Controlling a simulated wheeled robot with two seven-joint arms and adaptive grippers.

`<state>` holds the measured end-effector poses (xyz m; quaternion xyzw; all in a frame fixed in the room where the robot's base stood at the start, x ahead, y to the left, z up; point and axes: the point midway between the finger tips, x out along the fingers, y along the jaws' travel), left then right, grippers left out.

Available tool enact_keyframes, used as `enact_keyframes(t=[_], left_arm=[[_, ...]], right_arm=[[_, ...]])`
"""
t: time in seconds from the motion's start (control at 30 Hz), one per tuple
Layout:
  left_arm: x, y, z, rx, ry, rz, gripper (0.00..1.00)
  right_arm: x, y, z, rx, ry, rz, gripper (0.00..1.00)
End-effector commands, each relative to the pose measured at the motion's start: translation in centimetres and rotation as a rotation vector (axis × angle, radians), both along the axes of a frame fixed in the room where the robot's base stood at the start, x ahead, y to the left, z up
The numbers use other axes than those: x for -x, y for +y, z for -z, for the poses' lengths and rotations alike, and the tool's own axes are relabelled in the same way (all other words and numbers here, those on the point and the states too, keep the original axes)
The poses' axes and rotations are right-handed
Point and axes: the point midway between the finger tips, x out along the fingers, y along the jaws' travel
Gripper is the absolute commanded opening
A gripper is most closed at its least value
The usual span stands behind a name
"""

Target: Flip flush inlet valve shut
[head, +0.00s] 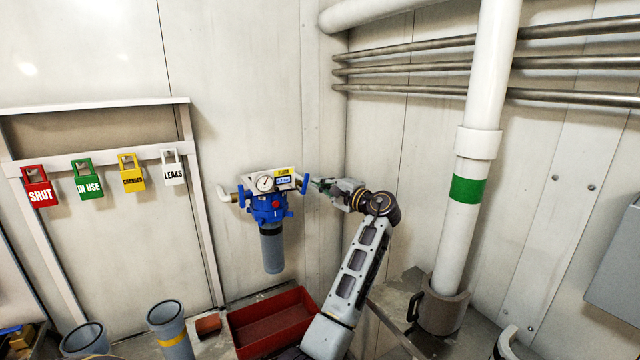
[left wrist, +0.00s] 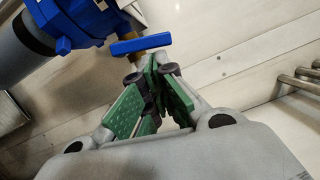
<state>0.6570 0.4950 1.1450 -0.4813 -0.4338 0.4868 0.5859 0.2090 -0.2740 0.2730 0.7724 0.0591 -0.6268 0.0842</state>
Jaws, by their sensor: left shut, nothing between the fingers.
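A blue filter housing (head: 268,208) with a grey canister (head: 271,248) hangs on the back wall. A round gauge (head: 265,183) and a yellow and blue label (head: 284,176) are at its top. A small blue valve lever (head: 304,184) is on its right side; it shows as a blue bar (left wrist: 140,46) in the left wrist view. I cannot read whether this is the flush inlet valve. My left gripper (head: 318,184) is shut and empty, just right of the lever. In the left wrist view its fingertips (left wrist: 153,72) are close below the bar; contact is unclear. My right gripper is not in view.
A red tray (head: 272,335) lies below the housing. A white vertical pipe (head: 478,130) with a green band stands to the right. Coloured lock tags (head: 88,180) hang on a rail at left. Grey cylinders (head: 170,325) stand at lower left.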

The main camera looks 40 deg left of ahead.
Motion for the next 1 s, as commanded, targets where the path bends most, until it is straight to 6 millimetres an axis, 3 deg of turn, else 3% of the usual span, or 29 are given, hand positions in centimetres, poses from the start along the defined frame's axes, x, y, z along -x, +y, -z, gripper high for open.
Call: enact_keyframes(t=[0.5,1.0], left_arm=[[0.9,-5.8,0.2,0.002,-0.002,0.001,0.0],[1.0,-6.6,0.2,0.001,-0.003,0.0,0.0]], right_arm=[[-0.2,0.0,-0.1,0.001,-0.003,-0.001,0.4],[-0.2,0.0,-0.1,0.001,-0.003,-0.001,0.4]])
